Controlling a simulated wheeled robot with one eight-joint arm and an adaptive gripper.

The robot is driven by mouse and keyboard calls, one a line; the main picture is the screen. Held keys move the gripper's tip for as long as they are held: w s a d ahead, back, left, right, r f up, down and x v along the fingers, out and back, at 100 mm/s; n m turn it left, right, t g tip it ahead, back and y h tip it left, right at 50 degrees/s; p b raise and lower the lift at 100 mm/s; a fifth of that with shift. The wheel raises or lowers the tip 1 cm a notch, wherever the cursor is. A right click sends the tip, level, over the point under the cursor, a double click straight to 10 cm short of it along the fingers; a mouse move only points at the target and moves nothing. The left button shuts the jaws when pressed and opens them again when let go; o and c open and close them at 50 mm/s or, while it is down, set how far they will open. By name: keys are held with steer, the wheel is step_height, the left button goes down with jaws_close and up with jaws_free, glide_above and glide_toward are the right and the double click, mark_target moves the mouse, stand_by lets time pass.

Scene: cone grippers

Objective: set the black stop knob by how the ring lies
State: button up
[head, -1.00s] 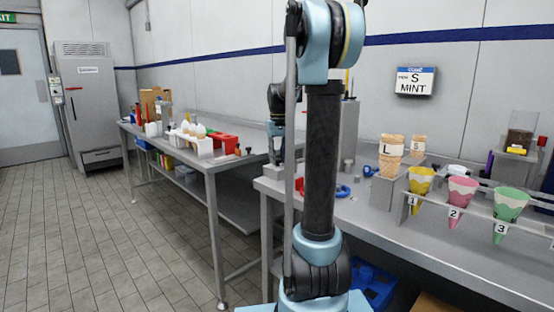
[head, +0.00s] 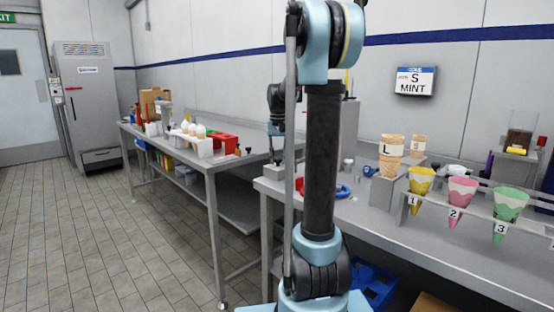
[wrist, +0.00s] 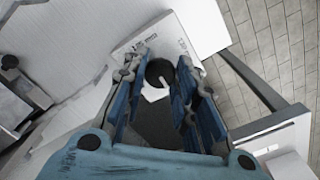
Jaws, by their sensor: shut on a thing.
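In the wrist view a round black knob (wrist: 158,73) with a white mark on it sits on a pale plate between the fingertips. My gripper (wrist: 161,68) is shut on it, one blue finger on each side. In the head view my gripper (head: 277,152) points down at the left end of the near bench, partly behind my own arm. The knob cannot be made out there. A blue ring (head: 342,191) lies on the bench just right of my arm; my arm hides part of that area, and its exact lie is too small to tell.
On the near bench (head: 450,250) stand an L cone stack (head: 391,156), an S stack (head: 418,147) and a rack of numbered coloured cones (head: 462,188). A sign (head: 415,80) reading S MINT hangs on the wall. A long bench with cartons and bins stands left. The floor at left is clear.

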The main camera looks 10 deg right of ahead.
steer(key=shift+w, duration=0.15)
steer(key=o, duration=1.1)
steer(key=shift+r, duration=0.15)
step_height(320, 180, up, 12)
steer(key=shift+f, duration=0.15)
